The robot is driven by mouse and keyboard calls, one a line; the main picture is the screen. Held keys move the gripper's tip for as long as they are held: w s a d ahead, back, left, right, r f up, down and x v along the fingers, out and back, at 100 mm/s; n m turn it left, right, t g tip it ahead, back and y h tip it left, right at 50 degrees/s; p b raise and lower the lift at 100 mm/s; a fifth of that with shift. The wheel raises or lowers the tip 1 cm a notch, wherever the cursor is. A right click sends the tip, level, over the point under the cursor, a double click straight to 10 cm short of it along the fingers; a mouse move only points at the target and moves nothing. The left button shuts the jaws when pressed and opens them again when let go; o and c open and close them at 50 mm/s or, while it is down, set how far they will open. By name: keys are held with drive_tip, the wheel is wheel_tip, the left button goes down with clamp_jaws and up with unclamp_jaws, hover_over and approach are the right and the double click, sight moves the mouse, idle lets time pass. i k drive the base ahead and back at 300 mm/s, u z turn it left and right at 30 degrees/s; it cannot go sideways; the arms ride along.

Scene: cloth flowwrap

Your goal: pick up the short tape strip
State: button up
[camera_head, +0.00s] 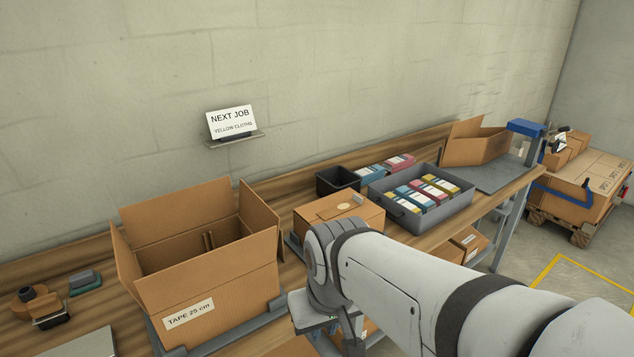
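I cannot make out a short tape strip with certainty. A brown tape dispenser with a roll (40,306) stands on the bench at the lower left. An open carton (205,265) labelled "TAPE 25 cm" stands to its right with its flaps up. A closed carton (325,213) with a small pale patch and a round sticker on top stands behind my arm. My gripper (348,328) is low in the middle, in front of the bench, mostly hidden by my wrist and arm. Its fingertips do not show clearly, nor whether it holds anything.
A grey tray (460,204) of coloured packs and a small black bin (336,180) stand farther back on the wooden bench (75,245). A green-and-grey block (85,281) lies left of the open carton. A loaded pallet (578,220) stands on the floor at the right.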

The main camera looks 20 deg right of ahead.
sight(355, 201)
drive_tip(key=z, duration=0.65)
drive_tip(key=i, duration=0.85)
drive_tip(key=z, duration=0.5)
drive_tip(key=k, duration=0.85)
drive_tip(key=z, duration=0.2)
drive_tip(key=i, duration=0.9)
drive_tip(key=u, duration=0.1)
